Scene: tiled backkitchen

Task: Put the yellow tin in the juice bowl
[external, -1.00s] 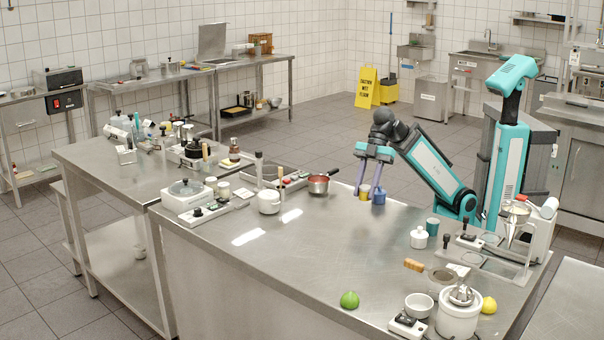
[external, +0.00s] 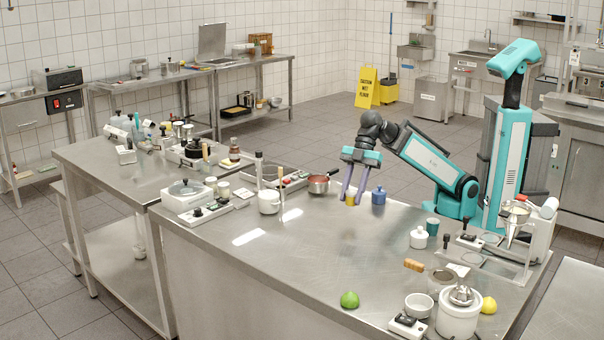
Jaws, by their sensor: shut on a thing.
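The small yellow tin (external: 350,200) is between the two purple fingers of my gripper (external: 351,203), at the far side of the steel counter. The gripper points down and is shut on the tin. I cannot tell whether the tin is clear of the counter. A white juicer with a grey metal top (external: 458,314) stands at the near right end. A small white open bowl (external: 419,304) stands just left of it. I cannot tell which of these is the juice bowl. Both are well away from my gripper.
A blue jar (external: 378,196) stands just right of the tin, and a copper-toned saucepan (external: 318,185) to its left. A white lidded pot (external: 418,238) and green cup (external: 432,226) stand near my base. A lime (external: 349,300) lies in front. The counter's middle is clear.

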